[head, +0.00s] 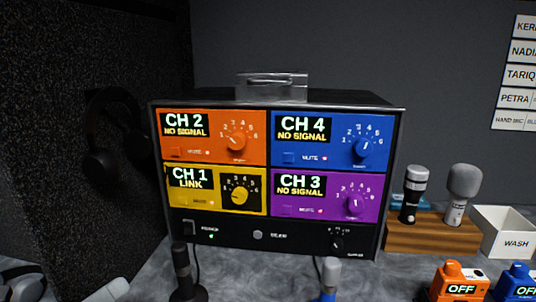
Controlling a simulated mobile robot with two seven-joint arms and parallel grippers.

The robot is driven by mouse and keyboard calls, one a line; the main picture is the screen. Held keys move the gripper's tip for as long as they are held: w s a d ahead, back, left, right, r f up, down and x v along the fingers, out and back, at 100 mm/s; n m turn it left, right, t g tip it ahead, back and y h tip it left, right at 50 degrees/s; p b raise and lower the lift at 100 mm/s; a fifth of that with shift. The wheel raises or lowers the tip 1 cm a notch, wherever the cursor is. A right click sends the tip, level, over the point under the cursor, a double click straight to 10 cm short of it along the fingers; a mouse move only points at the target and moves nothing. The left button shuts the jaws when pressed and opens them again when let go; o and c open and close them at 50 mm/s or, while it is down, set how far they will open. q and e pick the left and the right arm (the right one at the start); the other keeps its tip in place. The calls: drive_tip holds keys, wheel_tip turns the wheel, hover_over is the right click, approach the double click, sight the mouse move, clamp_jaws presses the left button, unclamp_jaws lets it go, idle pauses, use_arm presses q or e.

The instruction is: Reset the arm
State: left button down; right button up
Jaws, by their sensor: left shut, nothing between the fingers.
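A pale grey, rounded end of my left gripper (110,290) shows at the bottom left, cut off by the frame edge. It is shut and empty, low in front of the receiver rack and apart from it. My right gripper is not in view. The receiver rack (276,243) stands in the middle with four coloured panels. The orange CH 2 (212,137), blue CH 4 (330,138) and purple CH 3 (318,197) panels read NO SIGNAL. The yellow CH 1 panel (207,190) reads LINK.
A black microphone (182,272) and a grey-headed one (330,275) stand before the rack. At right are a wooden holder (430,238) with two microphones, a white WASH bin (505,232) and orange (459,282) and blue (516,283) packs reading OFF. Headphones (103,135) hang at left.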

use_arm(q)
drive_tip(key=s+a+r+n+t+y, duration=0.2)
drive_tip(key=a+n+t+y, duration=0.45)
drive_tip(key=n+y, duration=0.95)
drive_tip(key=s+a+f+n+g+y, duration=0.1)
drive_tip(key=s+a+f+n+g, duration=0.1)
drive_tip(key=f+n+g, duration=0.4)
drive_tip(key=s+a+f+n+g+y, duration=0.1)
drive_tip(key=s+a+f+n+g, duration=0.15)
drive_tip(key=f+n+g, duration=0.45)
drive_tip(key=s+d+f+n+g+h, duration=0.2)
drive_tip(key=s+d+f+g+h, duration=0.15)
drive_tip(key=s+d+f, duration=0.35)
drive_tip(key=s+d+f+n+g+h, duration=0.1)
drive_tip(key=s+d+f+g+h, duration=0.3)
drive_tip(key=d, duration=0.4)
drive_tip(key=w+d+f+t+h+p, duration=0.2)
drive_tip(key=w+f+t, duration=0.3)
drive_tip(key=t, duration=0.3)
drive_tip(key=shift+w+d+f+h+p, duration=0.25)
drive_tip(key=shift+w+d+h+p, duration=0.05)
drive_tip(key=shift+w+h+p, duration=0.35)
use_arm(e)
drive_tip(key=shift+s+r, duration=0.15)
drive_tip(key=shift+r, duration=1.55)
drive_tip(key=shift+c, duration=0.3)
